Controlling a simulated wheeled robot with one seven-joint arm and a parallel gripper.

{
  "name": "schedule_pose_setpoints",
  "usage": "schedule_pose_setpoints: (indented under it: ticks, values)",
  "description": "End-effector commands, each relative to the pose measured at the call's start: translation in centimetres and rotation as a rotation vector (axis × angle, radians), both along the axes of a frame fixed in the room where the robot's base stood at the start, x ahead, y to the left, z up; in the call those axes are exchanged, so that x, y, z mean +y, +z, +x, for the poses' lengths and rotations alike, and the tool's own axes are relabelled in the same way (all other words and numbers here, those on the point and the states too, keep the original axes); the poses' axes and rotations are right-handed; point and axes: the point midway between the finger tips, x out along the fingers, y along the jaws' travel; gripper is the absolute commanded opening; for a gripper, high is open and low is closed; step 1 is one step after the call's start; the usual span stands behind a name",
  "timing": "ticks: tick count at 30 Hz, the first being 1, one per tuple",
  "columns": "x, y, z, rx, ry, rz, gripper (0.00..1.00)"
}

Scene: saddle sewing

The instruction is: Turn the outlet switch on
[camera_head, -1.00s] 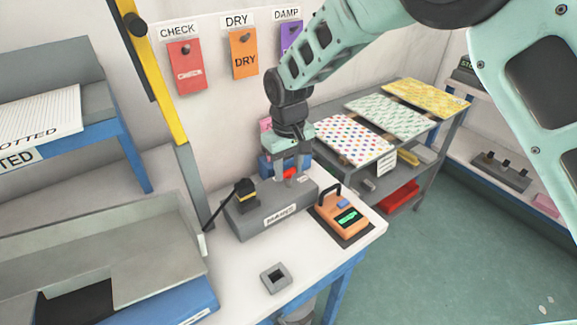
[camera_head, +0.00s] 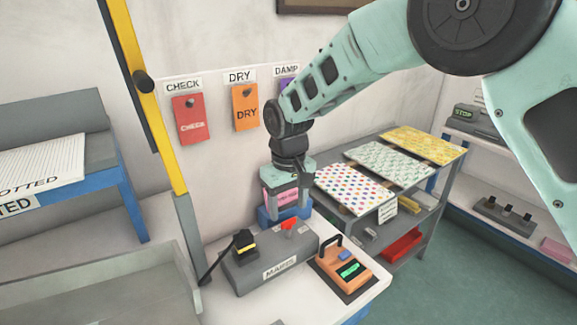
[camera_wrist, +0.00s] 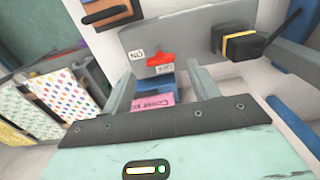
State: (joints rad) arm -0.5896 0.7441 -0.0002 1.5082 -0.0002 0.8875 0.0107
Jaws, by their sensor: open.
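The outlet is a grey box (camera_head: 272,262) labelled MAINS on the white bench. A red switch (camera_head: 289,225) sits on its top, right of a black and yellow plug (camera_head: 244,243). In the wrist view the red switch (camera_wrist: 160,58) has small white labels beside it; I cannot tell its setting. My gripper (camera_head: 288,207) points down, open and empty, just behind and above the switch. Its two fingers are apart, touching nothing I can make out. In the wrist view my gripper (camera_wrist: 163,88) shows the switch beyond and between its fingers.
An orange meter (camera_head: 343,267) with a handle stands right of the box. A blue holder with a pink card (camera_head: 286,195) is behind it. A yellow and grey post (camera_head: 165,120) rises at the left. A shelf with patterned sheets (camera_head: 352,190) stands at the right.

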Motion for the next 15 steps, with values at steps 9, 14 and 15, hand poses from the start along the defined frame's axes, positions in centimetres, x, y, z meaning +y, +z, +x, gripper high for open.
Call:
schedule_pose_setpoints:
  ticks: [9, 14, 15]
  values:
    - [0.0, 7.5, 0.0, -0.004, 0.0, 0.004, 0.6]
    - [0.0, 10.7, 0.0, -0.003, -0.001, 0.003, 0.6]
    - [0.0, 11.3, 0.0, -0.001, -0.001, 0.002, 0.6]
